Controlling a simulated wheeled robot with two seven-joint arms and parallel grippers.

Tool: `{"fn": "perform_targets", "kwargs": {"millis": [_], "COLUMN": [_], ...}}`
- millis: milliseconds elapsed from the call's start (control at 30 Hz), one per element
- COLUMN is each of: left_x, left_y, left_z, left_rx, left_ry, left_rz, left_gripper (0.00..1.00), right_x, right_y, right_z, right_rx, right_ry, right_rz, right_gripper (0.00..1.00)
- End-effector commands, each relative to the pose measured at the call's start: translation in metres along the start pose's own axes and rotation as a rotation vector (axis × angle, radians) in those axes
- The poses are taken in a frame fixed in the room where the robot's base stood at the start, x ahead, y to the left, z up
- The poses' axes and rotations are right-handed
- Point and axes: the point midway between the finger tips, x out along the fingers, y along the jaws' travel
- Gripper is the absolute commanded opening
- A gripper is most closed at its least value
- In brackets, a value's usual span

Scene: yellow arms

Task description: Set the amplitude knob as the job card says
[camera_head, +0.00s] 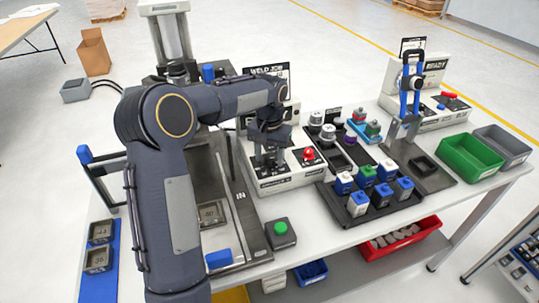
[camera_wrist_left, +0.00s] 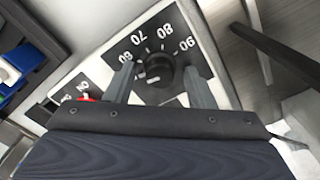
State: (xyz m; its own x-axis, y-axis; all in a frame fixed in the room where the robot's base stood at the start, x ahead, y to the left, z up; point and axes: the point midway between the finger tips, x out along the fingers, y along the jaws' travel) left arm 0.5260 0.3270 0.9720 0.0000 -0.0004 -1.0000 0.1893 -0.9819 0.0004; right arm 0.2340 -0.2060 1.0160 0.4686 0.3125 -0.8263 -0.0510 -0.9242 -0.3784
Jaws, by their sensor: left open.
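The black amplitude knob (camera_wrist_left: 157,69) shows in the left wrist view on a black dial plate marked 60, 70, 80 and 90. A white mark shows on the knob's left side; its exact reading is hard to tell. My left gripper (camera_wrist_left: 159,75) is open, with one grey finger on each side of the knob and visible gaps. In the head view my left gripper (camera_head: 268,158) points down over the white control box (camera_head: 290,182) and hides the knob. The job card (camera_head: 270,71) stands behind, headed "WELD JOB"; my arm covers part of it and its value is unreadable.
A red button (camera_head: 308,154) sits on the box just right of my gripper. A green button (camera_head: 281,229) stands in front. A black tray (camera_head: 356,217) of blue-and-white parts is to the right, with green (camera_head: 468,158) and grey (camera_head: 503,145) bins beyond.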

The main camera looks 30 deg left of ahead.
Motion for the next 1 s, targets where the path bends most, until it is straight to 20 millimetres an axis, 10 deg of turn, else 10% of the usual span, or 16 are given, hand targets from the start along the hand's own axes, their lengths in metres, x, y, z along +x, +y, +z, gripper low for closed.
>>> {"fn": "perform_targets", "kwargs": {"millis": [233,567,1000], "left_x": [0.0008,0.0005,-0.0012], "left_y": [-0.0001,-0.0001,0.0], "left_z": [0.0001,0.0002,0.0002], "left_rx": [0.0,0.0,0.111], "left_ry": [0.0,0.0,-0.001], "left_rz": [0.0,0.0,-0.001], "left_gripper": [0.48,0.05,0.05], "right_x": [0.0,0.0,-0.0063], "right_y": [0.0,0.0,-0.0029], "right_z": [0.0,0.0001,-0.0032], "right_rx": [0.0,0.0,0.0], "right_ry": [0.0,0.0,0.0], "right_rz": [0.0,0.0,0.0], "right_gripper": [0.36,0.36,0.36]}}
